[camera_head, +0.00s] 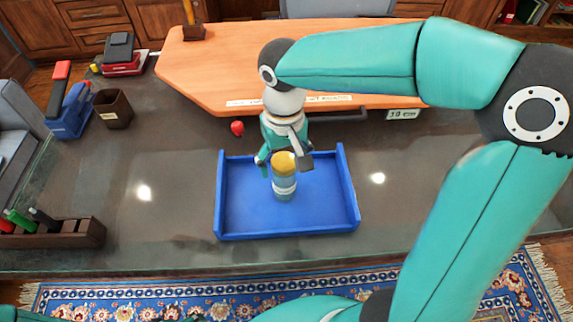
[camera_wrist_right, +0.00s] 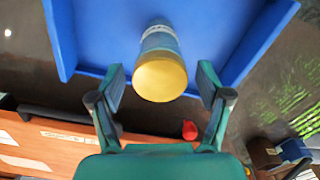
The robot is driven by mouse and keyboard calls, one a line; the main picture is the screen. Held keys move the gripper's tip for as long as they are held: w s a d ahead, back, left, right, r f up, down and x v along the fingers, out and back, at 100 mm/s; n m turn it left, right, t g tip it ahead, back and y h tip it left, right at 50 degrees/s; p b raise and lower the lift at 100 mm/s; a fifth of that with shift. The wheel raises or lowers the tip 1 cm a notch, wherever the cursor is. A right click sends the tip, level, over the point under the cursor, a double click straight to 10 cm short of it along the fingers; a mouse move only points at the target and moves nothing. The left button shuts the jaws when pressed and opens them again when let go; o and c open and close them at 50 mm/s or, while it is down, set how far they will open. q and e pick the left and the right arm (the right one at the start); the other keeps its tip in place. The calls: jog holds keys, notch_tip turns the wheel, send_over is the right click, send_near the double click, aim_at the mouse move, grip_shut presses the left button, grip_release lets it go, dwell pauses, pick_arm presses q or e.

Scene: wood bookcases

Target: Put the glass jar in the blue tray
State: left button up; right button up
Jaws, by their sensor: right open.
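The glass jar (camera_head: 284,185) has a yellow lid and a pale label band, and stands upright on the floor of the blue tray (camera_head: 235,213). In the right wrist view the jar (camera_wrist_right: 160,72) shows lid-first, with the blue tray (camera_wrist_right: 95,38) behind it. My right gripper (camera_head: 284,161) is above the tray at the jar's lid. In the right wrist view my right gripper (camera_wrist_right: 161,80) is open, with one finger on each side of the jar and gaps between. My left gripper is not in view.
An orange wooden board (camera_head: 215,72) lies behind the tray, with a small red object (camera_head: 237,128) in front of it. A brown cup (camera_head: 113,108), a blue stapler-like item (camera_head: 70,115) and a pen holder (camera_head: 60,236) stand at left. The dark tabletop beside the tray is clear.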

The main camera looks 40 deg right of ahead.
notch_tip(320, 180, up, 9)
jog(key=shift+r+p, duration=0.2)
jog(key=shift+p, duration=0.45)
